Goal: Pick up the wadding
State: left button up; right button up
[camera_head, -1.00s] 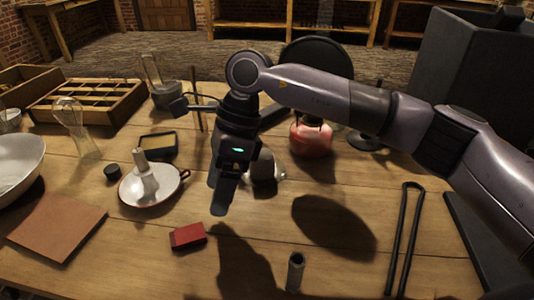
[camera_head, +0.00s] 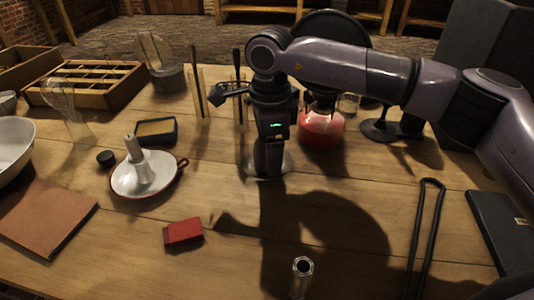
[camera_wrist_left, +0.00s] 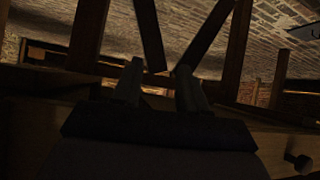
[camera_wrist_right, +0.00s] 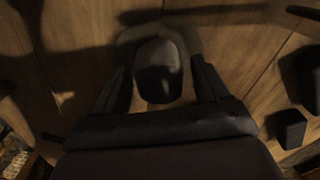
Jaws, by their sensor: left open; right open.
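The wadding appears to be the rounded grey lump (camera_wrist_right: 158,66) in the right wrist view, on a small pale round dish (camera_wrist_right: 190,38). My right gripper (camera_head: 268,166) points down over the dish in the head view and hides most of the lump there. In the right wrist view its open fingers stand to either side of the lump; I cannot tell whether they touch it. My left gripper (camera_wrist_left: 160,86) is open and empty in its own wrist view, facing dark wooden beams, and does not show in the head view.
A red-filled vessel (camera_head: 322,128) stands close behind my right gripper. A white enamel dish (camera_head: 125,183), a red block (camera_head: 183,232), a metal tube (camera_head: 302,267) and black tongs (camera_head: 423,235) lie around. The wood between is mostly clear.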

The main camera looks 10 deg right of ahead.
jog(key=c, duration=1)
notch_tip(320, 180, up, 10)
jog(key=shift+p, duration=0.55)
jog(key=o, duration=0.4)
jog(key=c, duration=0.3)
